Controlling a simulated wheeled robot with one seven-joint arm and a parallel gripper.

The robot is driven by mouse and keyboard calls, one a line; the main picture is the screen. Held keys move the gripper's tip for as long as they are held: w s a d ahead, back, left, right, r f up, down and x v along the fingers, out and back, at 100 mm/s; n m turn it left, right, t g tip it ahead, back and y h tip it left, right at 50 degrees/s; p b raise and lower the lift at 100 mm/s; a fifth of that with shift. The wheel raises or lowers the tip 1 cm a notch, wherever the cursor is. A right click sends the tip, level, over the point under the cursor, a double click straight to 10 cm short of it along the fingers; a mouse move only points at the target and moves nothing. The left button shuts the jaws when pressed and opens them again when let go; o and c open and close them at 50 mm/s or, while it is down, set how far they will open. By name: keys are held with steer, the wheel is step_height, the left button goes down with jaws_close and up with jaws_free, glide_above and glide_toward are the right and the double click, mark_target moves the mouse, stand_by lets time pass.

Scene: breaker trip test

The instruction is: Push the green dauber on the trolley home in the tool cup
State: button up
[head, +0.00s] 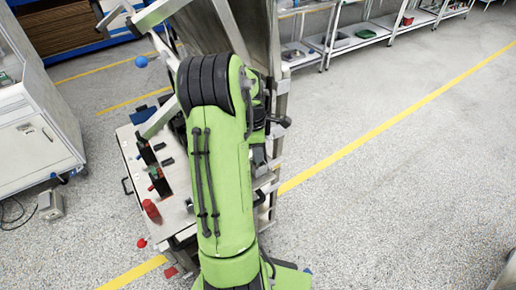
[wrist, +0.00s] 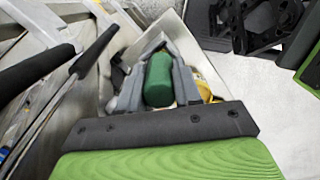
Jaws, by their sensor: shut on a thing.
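The green dauber (wrist: 158,80) shows in the wrist view as a rounded green cylinder. My gripper (wrist: 160,60) is shut on it, with a grey finger on each side. The dauber's far end and whatever lies right behind it are mostly hidden by the fingers. A pale, light-walled holder (wrist: 172,24) surrounds the fingertips; I cannot tell for sure that it is the tool cup, nor how deep the dauber sits. In the head view my green arm covers much of the trolley (head: 128,150), and the gripper and dauber are hidden there.
A yellow thing (wrist: 204,90) sits just right of the fingers. Black-handled rods (wrist: 88,55) lean at the left of the wrist view. In the head view, a red cylinder (head: 151,210) stands on the trolley's left. A white cabinet (head: 35,125) is at left; the floor at right is clear.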

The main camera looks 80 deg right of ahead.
steer(key=shift+f, duration=0.4)
steer(key=o, duration=1.1)
steer(key=shift+r, duration=0.1)
steer(key=shift+r, duration=0.1)
steer(key=r, duration=0.5)
steer(key=w+r+p, duration=0.1)
steer(key=r, duration=0.9)
steer(key=shift+w+a+r, duration=0.25)
